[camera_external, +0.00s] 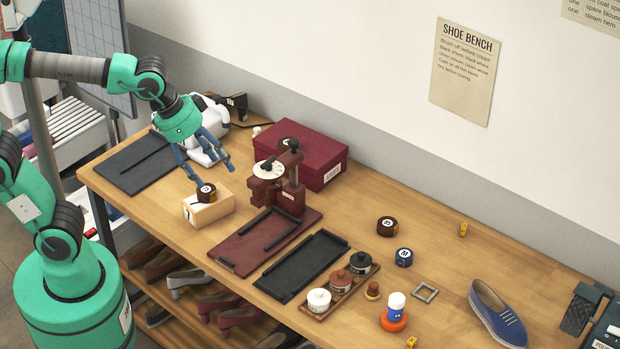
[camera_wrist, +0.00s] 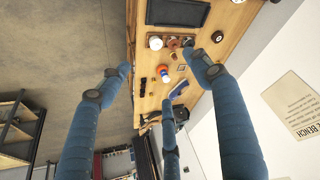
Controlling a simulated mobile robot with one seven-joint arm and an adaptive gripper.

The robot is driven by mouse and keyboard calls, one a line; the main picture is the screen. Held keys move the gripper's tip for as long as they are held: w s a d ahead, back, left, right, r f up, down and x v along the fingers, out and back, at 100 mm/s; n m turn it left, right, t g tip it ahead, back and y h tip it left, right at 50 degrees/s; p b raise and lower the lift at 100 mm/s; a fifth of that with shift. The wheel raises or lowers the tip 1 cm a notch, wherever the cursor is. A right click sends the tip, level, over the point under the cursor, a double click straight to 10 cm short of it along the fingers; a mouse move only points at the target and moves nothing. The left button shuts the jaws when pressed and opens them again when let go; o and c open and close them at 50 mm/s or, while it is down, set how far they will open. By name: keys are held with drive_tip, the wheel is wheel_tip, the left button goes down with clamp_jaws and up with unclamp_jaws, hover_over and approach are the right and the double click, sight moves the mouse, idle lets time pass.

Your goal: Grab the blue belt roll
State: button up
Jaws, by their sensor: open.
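The blue belt roll (camera_external: 404,257) lies flat on the bench, right of centre, just in front of a dark brown roll (camera_external: 387,226). I cannot make out the blue roll in the wrist view, where a finger covers part of the bench. My gripper (camera_external: 210,172) is open and empty, with its blue fingers spread. It is over the left part of the bench, far to the left of the blue roll. Below it, another brown roll (camera_external: 206,192) sits on a small wooden box (camera_external: 208,210). My spread fingers also show in the wrist view (camera_wrist: 158,85).
A brown press (camera_external: 280,187) and a dark red box (camera_external: 318,158) stand between my gripper and the blue roll. Near the roll are a jar tray (camera_external: 318,312), a white-and-blue bottle on an orange base (camera_external: 394,312), a metal square (camera_external: 425,293) and a blue shoe (camera_external: 497,315).

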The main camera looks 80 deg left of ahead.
drive_tip(key=w+a+f+n+g, duration=0.1)
drive_tip(key=w+a+f, duration=0.15)
drive_tip(key=w, duration=1.05)
drive_tip(key=w+a+f+n, duration=0.1)
drive_tip(key=w+f, duration=0.3)
drive_tip(key=w, duration=0.9)
drive_tip(key=w+a+f+b, duration=0.1)
drive_tip(key=w+a+f, duration=0.2)
drive_tip(key=w+f, duration=0.8)
drive_tip(key=w+a+f+n+g, duration=0.1)
drive_tip(key=w+a+f, duration=0.2)
drive_tip(key=w+f, duration=0.8)
wheel_tip(320, 180, down, 2)
drive_tip(key=shift+w+f+y+b, duration=0.25)
drive_tip(key=shift+w+y+b, duration=0.05)
drive_tip(key=shift+y+b, duration=0.1)
drive_tip(key=shift+a+f, duration=0.1)
drive_tip(key=shift+a, duration=0.05)
drive_tip(key=b, duration=0.1)
hover_over(406, 255)
drive_tip(key=s, duration=0.2)
drive_tip(key=shift+w+d+f, duration=0.15)
drive_tip(key=shift+d+f, duration=0.05)
drive_tip(key=shift+f, duration=1.85)
drive_tip(key=shift+w+d+f, duration=0.1)
drive_tip(key=shift+d+f, duration=0.05)
drive_tip(key=shift+f, duration=1.85)
